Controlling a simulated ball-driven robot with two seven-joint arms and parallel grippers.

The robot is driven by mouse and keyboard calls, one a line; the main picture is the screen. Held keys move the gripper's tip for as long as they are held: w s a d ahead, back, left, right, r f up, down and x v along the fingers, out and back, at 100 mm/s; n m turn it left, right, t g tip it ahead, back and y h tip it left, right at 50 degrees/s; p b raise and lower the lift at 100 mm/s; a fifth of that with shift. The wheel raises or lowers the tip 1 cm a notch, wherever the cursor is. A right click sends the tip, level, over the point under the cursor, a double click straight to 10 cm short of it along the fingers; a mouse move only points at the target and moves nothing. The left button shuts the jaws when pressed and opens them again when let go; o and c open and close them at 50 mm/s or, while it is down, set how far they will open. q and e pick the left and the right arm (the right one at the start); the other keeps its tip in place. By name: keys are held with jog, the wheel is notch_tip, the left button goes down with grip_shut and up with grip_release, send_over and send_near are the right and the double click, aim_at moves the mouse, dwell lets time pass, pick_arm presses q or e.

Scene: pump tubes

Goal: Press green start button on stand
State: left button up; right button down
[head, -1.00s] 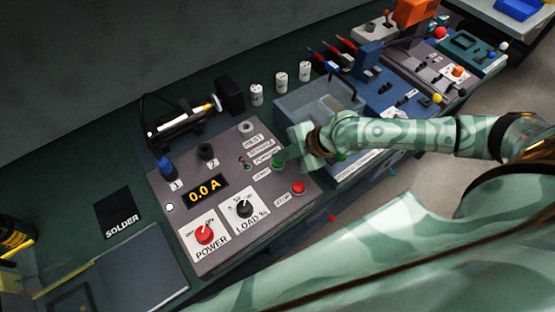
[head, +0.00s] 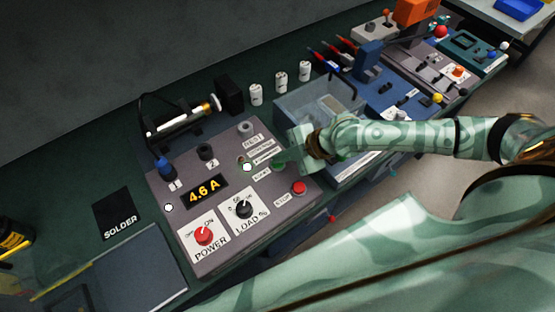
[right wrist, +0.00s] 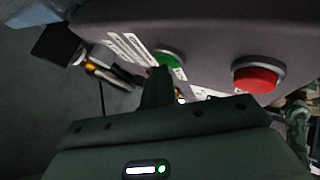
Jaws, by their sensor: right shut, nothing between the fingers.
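The stand's grey panel (head: 200,265) slopes across the middle of the head view. The green start button (head: 277,166) is on its right side, partly covered by my right gripper (head: 285,161). In the right wrist view the green button (right wrist: 171,58) shows just past the shut fingertips (right wrist: 160,72). The tips are at its edge; I cannot tell whether they touch it. The right gripper is shut and empty. The amber display (head: 205,190) reads 4.6 A, and a white lamp (head: 247,167) is lit left of the button. My left gripper is not in view.
A red stop button (head: 298,187) is close to the green one. The load knob (head: 244,209) and red power knob (head: 204,234) are lower on the panel. A clear-walled box (head: 320,105) stands behind my right gripper, with several white cans beyond.

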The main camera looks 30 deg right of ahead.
jog(key=shift+r+p, duration=0.9)
jog(key=shift+r, duration=0.1)
notch_tip(320, 180, up, 5)
jog(key=p, duration=0.4)
dwell(0.8)
